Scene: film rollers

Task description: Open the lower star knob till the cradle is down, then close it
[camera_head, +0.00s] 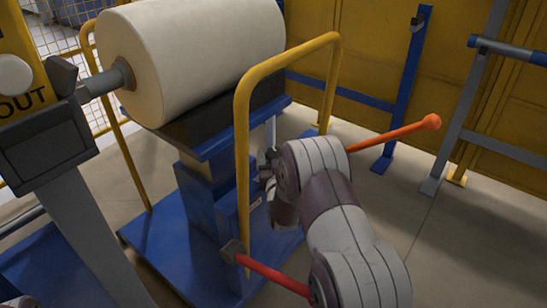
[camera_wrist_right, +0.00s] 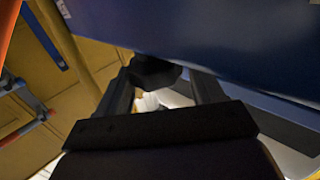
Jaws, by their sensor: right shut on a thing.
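The cradle (camera_head: 225,128), a dark bed on a blue top plate, is under the large cream roll (camera_head: 205,50) on the blue stand. My right gripper (camera_head: 266,168) is at the side of the stand's blue column, partly hidden by my own wrist. In the right wrist view a dark star knob (camera_wrist_right: 152,72) sits between its two fingertips, below a blue panel (camera_wrist_right: 225,40). The gripper is shut on this knob. The knob is hidden in the head view. My left gripper is not in view.
A yellow tube handle frame (camera_head: 242,150) rises close beside my right arm. A grey machine post (camera_head: 90,240) stands at left.

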